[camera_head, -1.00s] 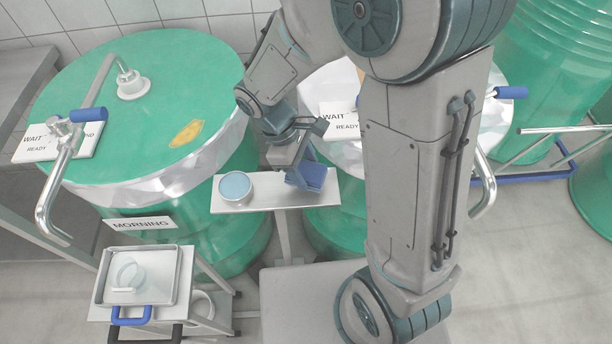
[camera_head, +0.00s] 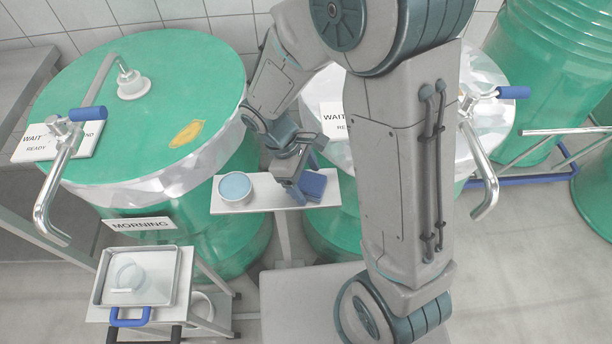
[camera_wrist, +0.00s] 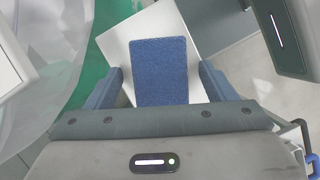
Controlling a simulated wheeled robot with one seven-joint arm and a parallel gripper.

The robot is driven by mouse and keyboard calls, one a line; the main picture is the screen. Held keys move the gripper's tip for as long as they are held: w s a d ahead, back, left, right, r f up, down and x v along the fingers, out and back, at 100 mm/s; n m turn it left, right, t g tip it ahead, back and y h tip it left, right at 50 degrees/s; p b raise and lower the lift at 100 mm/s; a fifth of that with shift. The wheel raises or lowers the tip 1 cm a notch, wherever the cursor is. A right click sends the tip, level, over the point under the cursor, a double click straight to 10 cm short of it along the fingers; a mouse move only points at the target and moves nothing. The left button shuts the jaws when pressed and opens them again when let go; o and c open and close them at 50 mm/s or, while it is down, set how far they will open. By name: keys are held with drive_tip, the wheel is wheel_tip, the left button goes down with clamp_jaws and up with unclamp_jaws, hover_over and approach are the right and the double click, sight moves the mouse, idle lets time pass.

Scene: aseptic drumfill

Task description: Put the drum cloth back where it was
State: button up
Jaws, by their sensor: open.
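The drum cloth is a blue folded pad (camera_head: 313,186) lying flat at the right end of a small white shelf between the two drums. In the wrist view the blue cloth (camera_wrist: 160,72) lies between my two fingers, with a gap on either side. My gripper (camera_head: 294,190) is open just above the shelf beside the cloth, and it also shows in the wrist view (camera_wrist: 160,88). Part of the cloth is hidden behind my gripper in the head view. Whether a finger touches it I cannot tell.
The white shelf (camera_head: 262,205) also bears a white tub with blue contents (camera_head: 236,187) at its left end. Green drums (camera_head: 90,110) with bent pipes (camera_head: 62,180) stand on both sides. A cart with a metal tray (camera_head: 160,262) is at lower left.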

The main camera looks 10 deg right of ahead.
drive_tip(key=shift+r, duration=0.1)
drive_tip(key=p+v, duration=0.1)
drive_tip(key=v, duration=1.1)
wheel_tip(320, 180, up, 3)
drive_tip(key=m+t+y, duration=0.1)
drive_tip(key=m+y, duration=0.1)
drive_tip(key=m, duration=0.3)
hover_over(316, 180)
drive_tip(key=s+d+r+m+t+y, duration=0.2)
drive_tip(key=s+d+m, duration=0.3)
drive_tip(key=d+m, duration=0.3)
drive_tip(key=shift+s+r+t, duration=0.3)
drive_tip(key=shift+r+t, duration=0.05)
drive_tip(key=shift+t, duration=0.45)
drive_tip(key=shift+w+p+v, duration=0.2)
drive_tip(key=shift+p+v, duration=0.65)
